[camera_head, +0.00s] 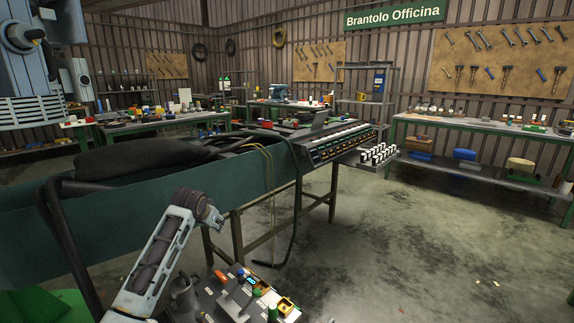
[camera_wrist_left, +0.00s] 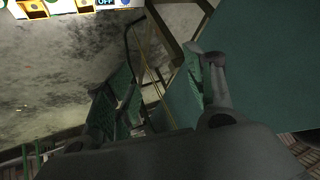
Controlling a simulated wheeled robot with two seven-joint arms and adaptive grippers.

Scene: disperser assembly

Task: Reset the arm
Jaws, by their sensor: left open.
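My left arm comes up from the lower left in the head view, and I cannot make out its jaws clearly there. A board of small coloured parts (camera_head: 250,292) lies at the bottom of the head view. My right gripper is not in view.
A long dark green bench (camera_head: 130,225) with a black bundle (camera_head: 150,155) stands close to the arm. Thin yellow cables (camera_head: 272,170) hang from it. A rack of black-and-white parts (camera_head: 378,155) sits at its far end.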

